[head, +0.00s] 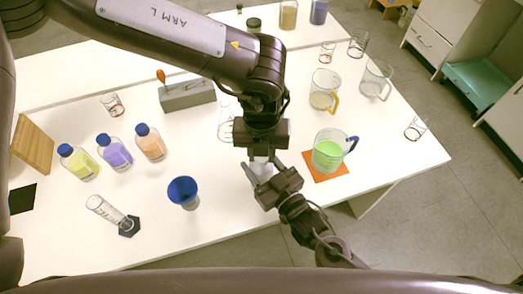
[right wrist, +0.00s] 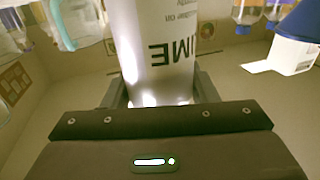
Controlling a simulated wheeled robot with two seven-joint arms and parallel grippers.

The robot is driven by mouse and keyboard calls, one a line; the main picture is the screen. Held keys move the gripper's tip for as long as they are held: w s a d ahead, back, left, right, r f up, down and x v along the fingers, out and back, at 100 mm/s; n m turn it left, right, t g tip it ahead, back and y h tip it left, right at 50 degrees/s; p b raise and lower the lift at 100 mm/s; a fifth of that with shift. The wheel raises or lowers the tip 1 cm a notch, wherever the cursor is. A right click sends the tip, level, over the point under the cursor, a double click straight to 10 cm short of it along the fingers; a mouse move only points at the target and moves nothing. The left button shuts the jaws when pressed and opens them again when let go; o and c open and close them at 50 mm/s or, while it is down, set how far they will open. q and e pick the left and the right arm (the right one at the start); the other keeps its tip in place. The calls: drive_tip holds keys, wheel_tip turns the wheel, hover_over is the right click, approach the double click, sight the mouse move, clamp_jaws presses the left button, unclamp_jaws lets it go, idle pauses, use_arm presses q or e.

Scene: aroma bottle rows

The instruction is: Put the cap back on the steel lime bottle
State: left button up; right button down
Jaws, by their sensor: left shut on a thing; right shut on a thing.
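The steel lime bottle (right wrist: 165,50) fills the middle of the right wrist view, pale grey with dark upside-down "IME" lettering. My right gripper (head: 263,170) is shut around it, one finger on each side. In the head view the bottle (head: 262,168) shows only as a small pale patch between the two grippers. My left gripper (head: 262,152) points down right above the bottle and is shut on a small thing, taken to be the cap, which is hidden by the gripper. Whether cap and bottle touch cannot be told. The bottle's mouth is out of sight.
A blue funnel-like cup (head: 183,190) stands left of the grippers. A jug of green liquid (head: 328,153) on an orange mat (head: 318,174) is close on the right. Three blue-capped bottles stand further left, including an orange one (head: 152,147). A grey caddy (head: 187,96) is behind.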

use_arm(q)
drive_tip(key=m, duration=0.3)
drive_tip(key=shift+m, duration=0.3)
drive_tip(key=o, duration=1.2)
drive_tip(key=shift+c, duration=0.2)
wheel_tip(320, 180, up, 12)
use_arm(e)
drive_tip(key=shift+c, duration=2.4)
unclamp_jaws()
